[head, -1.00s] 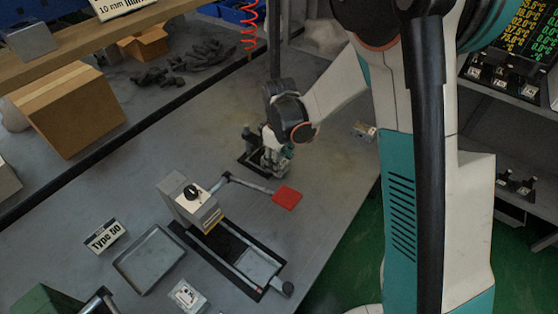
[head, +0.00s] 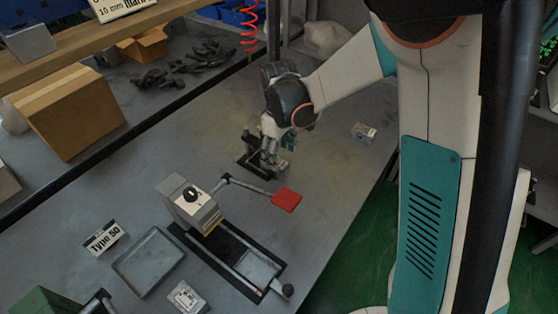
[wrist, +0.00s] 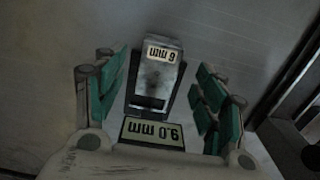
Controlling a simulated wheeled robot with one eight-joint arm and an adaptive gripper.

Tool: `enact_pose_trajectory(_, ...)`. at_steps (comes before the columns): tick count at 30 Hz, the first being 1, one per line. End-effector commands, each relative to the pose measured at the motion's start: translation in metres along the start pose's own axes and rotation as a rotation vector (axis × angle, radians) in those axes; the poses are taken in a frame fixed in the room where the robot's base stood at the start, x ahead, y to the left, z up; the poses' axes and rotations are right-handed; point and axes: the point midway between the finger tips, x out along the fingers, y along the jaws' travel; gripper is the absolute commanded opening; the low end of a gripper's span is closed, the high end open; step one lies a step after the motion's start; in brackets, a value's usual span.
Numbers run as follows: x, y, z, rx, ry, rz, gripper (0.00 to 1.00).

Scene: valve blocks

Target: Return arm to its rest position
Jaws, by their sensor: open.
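My gripper (head: 278,146) is at the far part of the grey bench in the head view, over or beside a small dark fixture (head: 250,164). In the wrist view my gripper (wrist: 160,85) is open, with green pads apart on both sides. Between and beyond the pads stands a metal block (wrist: 158,76) with an upside-down "mm" label. A plate (wrist: 152,133) with another upside-down "mm" label lies nearer the palm. No grip on the block shows. The head view partly hides the block behind my gripper.
A clamp device with a red-ended lever (head: 286,199) stands nearer on the bench. A grey tray (head: 149,262), a "Type 50" sign (head: 105,238) and a small labelled block (head: 187,297) lie around it. A cardboard box (head: 68,110) sits at left. A small block (head: 363,132) lies right of my gripper.

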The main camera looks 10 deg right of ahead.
Motion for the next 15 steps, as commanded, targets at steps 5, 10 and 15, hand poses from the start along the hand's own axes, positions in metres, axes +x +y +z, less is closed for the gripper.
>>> enact_pose_trajectory(5, -0.036, 0.0, 0.0, 0.0, 0.0, 0.0, 0.65)
enact_pose_trajectory(10, -0.059, 0.0, 0.0, 0.0, 0.0, 0.0, 0.65)
enact_pose_trajectory(15, -0.069, 0.0, 0.0, 0.0, 0.0, 0.0, 0.65)
